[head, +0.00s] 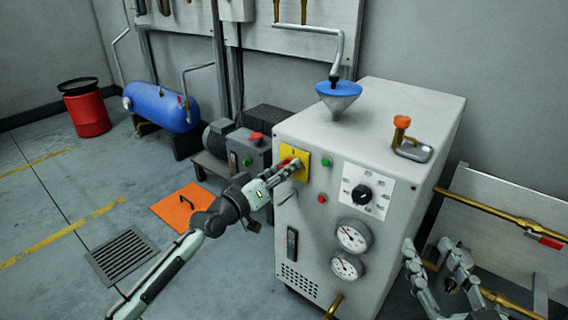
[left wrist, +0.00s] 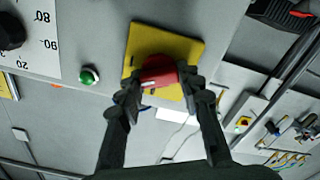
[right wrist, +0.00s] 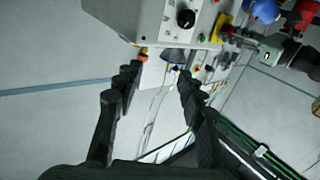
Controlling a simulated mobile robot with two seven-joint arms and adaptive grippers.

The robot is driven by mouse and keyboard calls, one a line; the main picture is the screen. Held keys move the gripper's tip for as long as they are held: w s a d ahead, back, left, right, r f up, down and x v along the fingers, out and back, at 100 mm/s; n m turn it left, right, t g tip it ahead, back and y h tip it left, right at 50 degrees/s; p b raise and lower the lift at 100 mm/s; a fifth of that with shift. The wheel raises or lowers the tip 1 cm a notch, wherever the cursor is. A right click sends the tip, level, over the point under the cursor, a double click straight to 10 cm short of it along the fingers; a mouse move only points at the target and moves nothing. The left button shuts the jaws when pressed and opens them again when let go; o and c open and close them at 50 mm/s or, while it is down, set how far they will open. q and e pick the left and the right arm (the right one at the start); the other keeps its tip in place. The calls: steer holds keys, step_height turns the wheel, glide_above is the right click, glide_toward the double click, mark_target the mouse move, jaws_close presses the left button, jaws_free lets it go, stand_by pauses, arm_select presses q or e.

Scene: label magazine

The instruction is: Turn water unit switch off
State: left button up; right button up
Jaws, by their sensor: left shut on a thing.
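The grey water unit (head: 385,130) stands in the middle of the head view. On its front is a red rotary switch (left wrist: 158,72) on a yellow square plate (left wrist: 150,38). In the head view only a little red shows beside my fingers on the yellow plate (head: 301,153). My left gripper (head: 290,168) is shut on the red switch, with one finger on each side of it in the left wrist view (left wrist: 158,84). The fingers partly hide the switch's lower part. My right gripper (head: 432,250) is open and empty, away from the unit's front; its spread fingers show in the right wrist view (right wrist: 157,76).
A green button (head: 325,161), red button (head: 322,198), black dial (head: 361,194) and two gauges (head: 354,235) are on the same front. A blue funnel (head: 338,91) is above the unit. Brass pipes (head: 490,207) stand at right. Open floor lies to the left.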

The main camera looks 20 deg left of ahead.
arm_select(q)
steer(key=shift+a+f+n+p, duration=0.1)
steer(key=shift+n+p, duration=0.45)
steer(key=shift+n, duration=2.6)
steer(key=shift+f+n+p, duration=0.1)
steer(key=shift+n+p, duration=0.45)
steer(key=shift+n, duration=2.6)
arm_select(e)
steer(key=s+d+f+g+h, duration=0.3)
steer(key=d+f+g, duration=0.3)
steer(key=f, duration=0.5)
steer(key=shift+d+m+h, duration=0.3)
steer(key=shift+d+h, duration=0.1)
steer(key=shift+d, duration=0.25)
steer(key=shift+d+f, duration=0.1)
arm_select(q)
steer(key=o, duration=1.2)
steer(key=shift+c, duration=0.2)
steer(key=v, duration=1.2)
